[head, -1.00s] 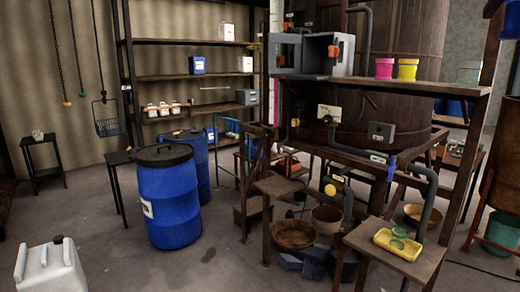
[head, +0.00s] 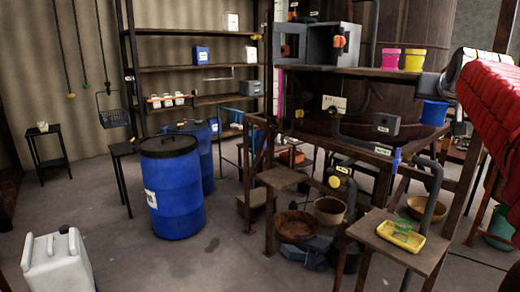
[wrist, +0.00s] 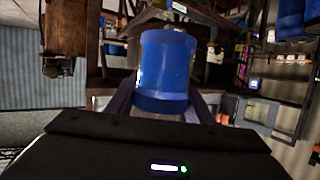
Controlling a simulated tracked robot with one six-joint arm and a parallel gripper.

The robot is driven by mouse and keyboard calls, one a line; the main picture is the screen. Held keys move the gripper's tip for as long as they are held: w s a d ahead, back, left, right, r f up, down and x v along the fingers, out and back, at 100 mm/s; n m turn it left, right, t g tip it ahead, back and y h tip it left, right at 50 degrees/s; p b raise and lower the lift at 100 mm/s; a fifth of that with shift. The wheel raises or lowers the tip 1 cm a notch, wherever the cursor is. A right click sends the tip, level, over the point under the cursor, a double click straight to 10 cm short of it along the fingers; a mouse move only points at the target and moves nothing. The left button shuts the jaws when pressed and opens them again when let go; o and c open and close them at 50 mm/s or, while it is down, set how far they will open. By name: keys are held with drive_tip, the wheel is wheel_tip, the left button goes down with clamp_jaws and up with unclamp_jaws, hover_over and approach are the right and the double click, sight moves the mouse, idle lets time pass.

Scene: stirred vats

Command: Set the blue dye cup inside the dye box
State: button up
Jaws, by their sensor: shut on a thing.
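My gripper (head: 441,88) is at the right in the head view, at the end of my red-sleeved arm. It is shut on a blue dye cup (head: 434,112), which hangs below it, apart from the shelf. In the wrist view the blue cup (wrist: 163,70) fills the space between the jaws. The dye box, a grey box (head: 347,42) with an orange handle, stands on the upper wooden shelf, left of the cup. A grey framed door (head: 291,47) stands open at its left.
A pink cup (head: 391,59) and a yellow cup (head: 414,60) stand on the shelf (head: 365,72) between the box and my gripper. A large wooden vat (head: 400,30) rises behind. Pipes and a grey valve box (head: 386,123) sit below the shelf.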

drive_tip(key=w+a+f+n+y, duration=0.1)
drive_tip(key=w+a+f, duration=0.25)
drive_tip(key=f, duration=0.55)
drive_tip(key=w+a+f+y, duration=0.1)
drive_tip(key=w+a+f, duration=0.1)
drive_tip(key=a+f, duration=0.5)
drive_tip(key=w+a+f+n, duration=0.1)
drive_tip(key=w+a+f, duration=0.2)
drive_tip(key=f, duration=0.8)
drive_tip(key=s+a+f+n+y, duration=0.1)
drive_tip(key=s+a+f, duration=0.2)
drive_tip(key=a+f, duration=0.2)
drive_tip(key=s+a+f+n+t+y, duration=0.1)
drive_tip(key=s+a+f, duration=0.2)
drive_tip(key=a+f, duration=0.3)
drive_tip(key=s+a+f+n+y, duration=0.1)
drive_tip(key=s+a+f, duration=0.2)
drive_tip(key=f, duration=0.6)
drive_tip(key=shift+s+a+f+y, duration=0.2)
drive_tip(key=shift+s+a+y, duration=0.2)
drive_tip(key=shift+a, duration=0.85)
drive_tip(key=shift+s, duration=0.6)
